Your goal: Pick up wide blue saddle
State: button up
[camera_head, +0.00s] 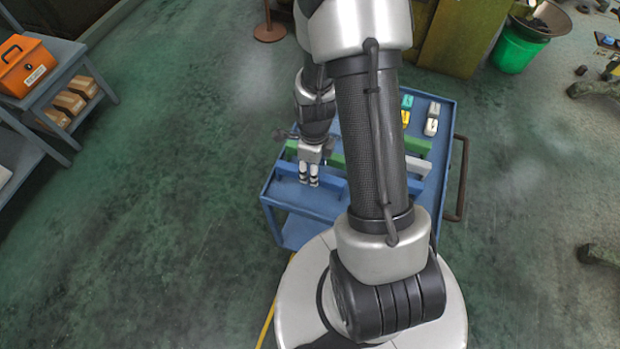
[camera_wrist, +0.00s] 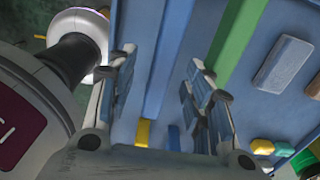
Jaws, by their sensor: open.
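A long blue bar (camera_head: 331,184), which looks like the wide blue saddle, lies across the near part of the blue cart. My gripper (camera_head: 309,181) points down over its left part. In the wrist view the blue bar (camera_wrist: 172,55) runs between the two open fingers of my gripper (camera_wrist: 160,62). Nothing is held. I cannot tell how far above the bar the fingertips are. My arm hides much of the cart in the head view.
The blue cart (camera_head: 300,208) also carries a green bar (camera_head: 416,144) and a grey block (camera_head: 415,167). Small teal (camera_head: 407,101) and yellow (camera_head: 405,117) pieces stand at its far end. A shelf with an orange box (camera_head: 25,68) stands at left; open floor lies between.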

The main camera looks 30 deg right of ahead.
jog(key=f, duration=0.2)
jog(key=f+b, duration=0.1)
jog(key=f, duration=0.1)
jog(key=w+f+b, duration=0.1)
jog(key=f, duration=0.1)
jog(key=shift+w+a+f, duration=0.1)
jog(key=shift+f, duration=0.25)
jog(key=shift+c, duration=0.3)
grip_shut()
